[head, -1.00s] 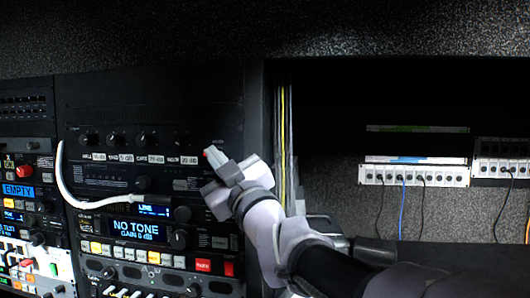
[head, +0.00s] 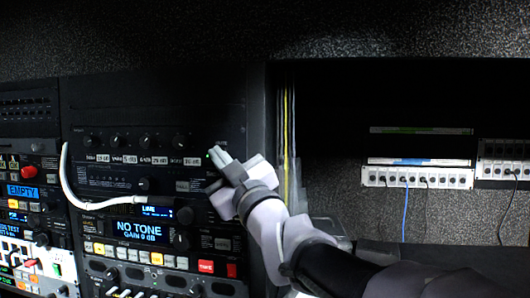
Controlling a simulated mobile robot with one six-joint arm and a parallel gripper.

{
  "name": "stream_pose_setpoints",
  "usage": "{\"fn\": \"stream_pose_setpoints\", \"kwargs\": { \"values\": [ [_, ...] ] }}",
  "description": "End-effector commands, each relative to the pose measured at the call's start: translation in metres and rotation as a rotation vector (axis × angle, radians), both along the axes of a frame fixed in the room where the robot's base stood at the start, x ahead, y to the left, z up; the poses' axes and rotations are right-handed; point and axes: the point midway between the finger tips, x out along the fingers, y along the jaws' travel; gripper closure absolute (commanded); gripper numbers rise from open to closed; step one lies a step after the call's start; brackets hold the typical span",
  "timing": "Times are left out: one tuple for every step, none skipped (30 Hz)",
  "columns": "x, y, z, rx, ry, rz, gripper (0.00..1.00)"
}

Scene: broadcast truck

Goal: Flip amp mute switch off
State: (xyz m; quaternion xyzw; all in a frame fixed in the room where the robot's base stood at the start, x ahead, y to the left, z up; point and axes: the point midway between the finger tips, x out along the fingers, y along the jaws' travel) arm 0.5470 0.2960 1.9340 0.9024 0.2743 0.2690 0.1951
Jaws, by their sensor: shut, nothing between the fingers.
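The amp panel (head: 120,160) is the black rack unit at the left, with a row of knobs and small white labels. A small green light (head: 209,155) shows on it, right beside my fingertips. My gripper (head: 218,155) is shut with nothing in it, its tips at the right part of the panel. The mute switch itself cannot be made out; the fingers cover that spot. I cannot tell whether the tips touch the panel.
A white cable (head: 66,185) loops across the panel's left side. Below is a unit with a "NO TONE" display (head: 139,230) and lit buttons. A dark recess with patch strips (head: 415,178) and hanging cables lies to the right.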

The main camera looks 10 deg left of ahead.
Motion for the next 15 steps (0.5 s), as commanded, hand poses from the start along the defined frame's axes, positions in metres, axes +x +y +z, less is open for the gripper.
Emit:
{"fn": "stream_pose_setpoints", "kwargs": {
  "values": [
    [0.0,0.0,0.0,0.0,0.0,0.0,1.0],
    [-0.001,0.0,-0.001,0.0,0.0,0.0,1.0],
    [-0.002,0.0,-0.001,0.0,-0.001,0.0,1.0],
    [-0.003,0.001,-0.002,0.0,-0.001,0.0,1.0],
    [-0.004,0.001,-0.002,0.0,-0.001,0.0,1.0],
    [-0.006,0.001,-0.003,0.0,-0.001,0.0,1.0],
    [-0.007,0.001,-0.003,0.0,-0.001,0.0,1.0],
    [-0.009,0.001,-0.004,0.0,-0.001,0.0,1.0],
    [-0.011,0.001,-0.004,0.0,-0.002,0.001,1.0],
    [-0.013,0.001,-0.004,0.0,-0.002,0.001,1.0],
    [-0.014,0.001,-0.004,0.0,-0.001,0.0,1.0],
    [-0.014,0.001,-0.004,-0.001,-0.001,0.0,1.0],
    [-0.015,0.001,-0.004,0.0,0.0,0.0,1.0],
    [-0.015,0.002,-0.003,0.0,0.001,0.0,1.0],
    [-0.015,0.001,-0.003,0.0,0.001,0.0,1.0]
  ]
}}
